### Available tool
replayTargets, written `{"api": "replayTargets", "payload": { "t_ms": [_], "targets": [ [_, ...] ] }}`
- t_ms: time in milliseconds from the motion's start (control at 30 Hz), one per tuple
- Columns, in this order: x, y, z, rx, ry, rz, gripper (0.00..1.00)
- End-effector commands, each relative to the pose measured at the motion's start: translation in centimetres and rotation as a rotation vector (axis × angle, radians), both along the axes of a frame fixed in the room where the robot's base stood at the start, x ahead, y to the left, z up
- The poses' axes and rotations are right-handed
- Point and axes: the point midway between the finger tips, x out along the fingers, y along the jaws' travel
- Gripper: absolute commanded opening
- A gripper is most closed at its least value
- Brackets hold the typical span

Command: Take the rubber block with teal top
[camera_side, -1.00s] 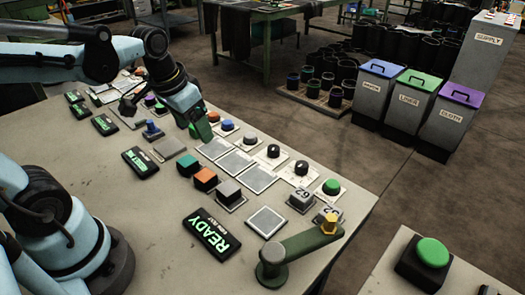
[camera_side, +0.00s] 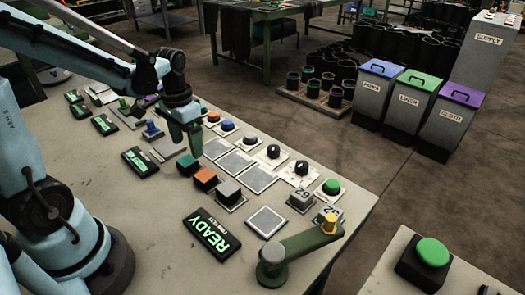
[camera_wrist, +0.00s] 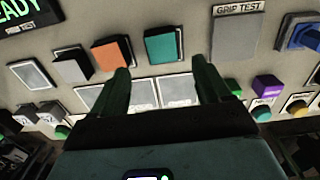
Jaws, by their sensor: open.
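The rubber block with teal top (camera_side: 187,165) stands on the bench in the side view, at the far end of a short row of blocks. In the wrist view the teal-topped block (camera_wrist: 162,45) lies just ahead of the fingertips, roughly centred between them. My gripper (camera_side: 190,152) points down above and slightly beyond this block in the side view. In the wrist view my gripper (camera_wrist: 161,66) has its two green fingers wide apart with nothing between them. The height left above the block is hard to tell.
An orange-topped block (camera_side: 205,177) stands close beside the teal one, then a grey-topped block (camera_side: 228,191). Empty grey pads (camera_side: 237,162) and buttons line the far side. A READY display (camera_side: 211,233) and a green lever arm (camera_side: 300,245) are nearer.

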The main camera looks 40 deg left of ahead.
Motion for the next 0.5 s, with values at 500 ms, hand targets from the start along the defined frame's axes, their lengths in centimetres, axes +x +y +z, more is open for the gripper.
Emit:
{"api": "replayTargets", "payload": {
  "t_ms": [500],
  "targets": [
    [-0.8,0.4,-3.8,0.0,-0.001,0.001,0.77]
  ]
}}
